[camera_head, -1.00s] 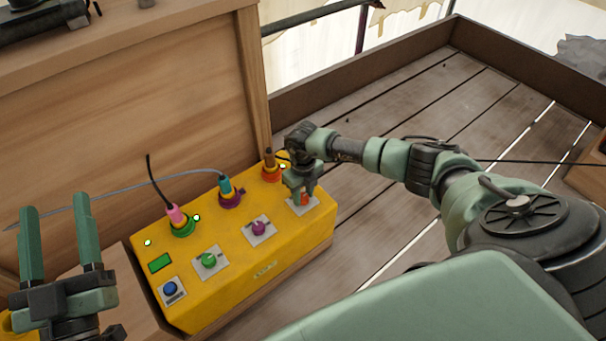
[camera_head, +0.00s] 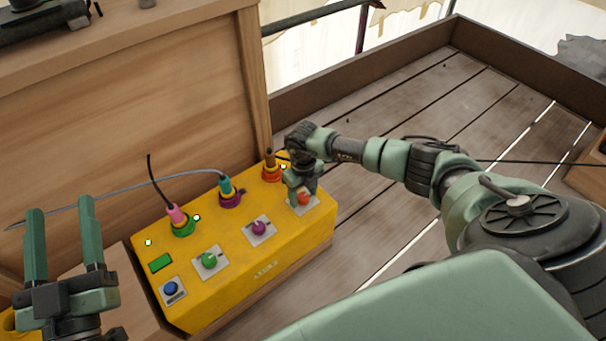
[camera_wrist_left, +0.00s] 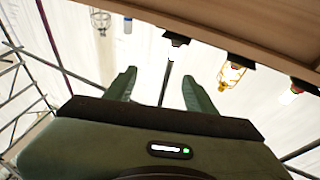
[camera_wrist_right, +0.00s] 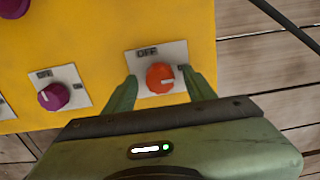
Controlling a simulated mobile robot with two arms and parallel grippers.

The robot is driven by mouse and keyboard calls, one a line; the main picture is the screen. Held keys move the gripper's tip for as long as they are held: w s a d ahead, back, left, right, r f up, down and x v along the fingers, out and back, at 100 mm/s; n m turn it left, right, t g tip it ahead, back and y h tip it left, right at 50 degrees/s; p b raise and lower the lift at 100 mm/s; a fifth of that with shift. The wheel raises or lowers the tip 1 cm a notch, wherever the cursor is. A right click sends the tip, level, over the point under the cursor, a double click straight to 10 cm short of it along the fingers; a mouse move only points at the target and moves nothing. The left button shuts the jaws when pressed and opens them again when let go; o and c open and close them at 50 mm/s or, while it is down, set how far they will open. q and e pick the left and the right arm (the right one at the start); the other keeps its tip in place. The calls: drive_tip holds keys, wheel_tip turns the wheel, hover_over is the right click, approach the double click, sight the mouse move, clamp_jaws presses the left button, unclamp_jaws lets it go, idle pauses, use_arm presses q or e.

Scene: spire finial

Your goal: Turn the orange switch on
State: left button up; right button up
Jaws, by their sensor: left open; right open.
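The orange switch (camera_head: 304,199) is a round knob on a pale plate at the right end of the yellow control box (camera_head: 290,245). In the right wrist view the orange switch (camera_wrist_right: 160,78) has a white mark pointing right. The plate reads "OFF" at the top; the label at its right is partly hidden by a finger. My right gripper (camera_head: 301,190) is open over the switch, one finger on each side of the knob; I cannot tell if they touch it. My left gripper (camera_head: 63,225) is open and empty, left of the box.
A wooden panel (camera_head: 130,130) rises behind.

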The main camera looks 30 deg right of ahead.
sight(303, 196)
wheel_tip(303, 196, up, 4)
drive_tip(key=shift+r+p, duration=0.1)
drive_tip(key=shift+p, duration=0.7)
wheel_tip(303, 196, up, 3)
drive_tip(key=shift+r+p, duration=0.1)
drive_tip(key=shift+p, duration=0.4)
drive_tip(key=shift+r, duration=0.15)
use_arm(q)
wheel_tip(303, 196, down, 13)
drive_tip(key=s+a+g+y, duration=0.1)
drive_tip(key=a+g+y, duration=0.1)
drive_tip(key=g, duration=0.5)
drive_tip(key=shift+r+g, duration=0.2)
drive_tip(key=shift+g, duration=0.1)
